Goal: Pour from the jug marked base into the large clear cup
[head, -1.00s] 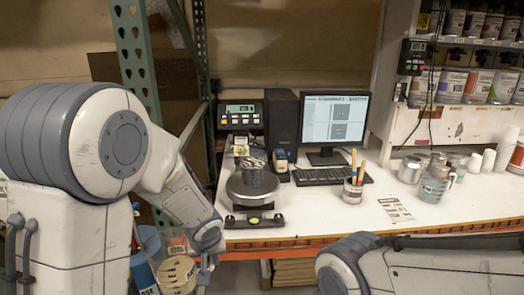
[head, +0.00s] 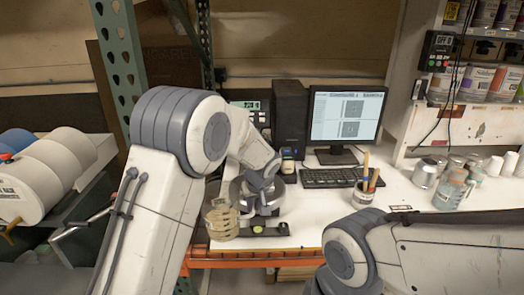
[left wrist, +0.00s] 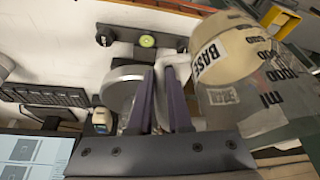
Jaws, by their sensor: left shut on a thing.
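The jug marked BASE (head: 222,223) holds cream-coloured liquid and looks roughly upright at the front left edge of the bench, left of the scale. It also shows in the left wrist view (left wrist: 215,68), with its BASE label and cream contents. My left gripper (head: 258,204) is shut on the jug on its right side, probably at the handle; the exact grip is hard to see. Its fingers (left wrist: 160,78) show in the left wrist view. The large clear cup, on the scale earlier, is now mostly hidden behind my left gripper and arm. My right gripper is out of view.
The scale (head: 236,187) stands behind the jug, its pan partly covered by my arm. A clear jug (head: 448,190) and cans stand far right. A metal rack post (head: 118,68) is left.

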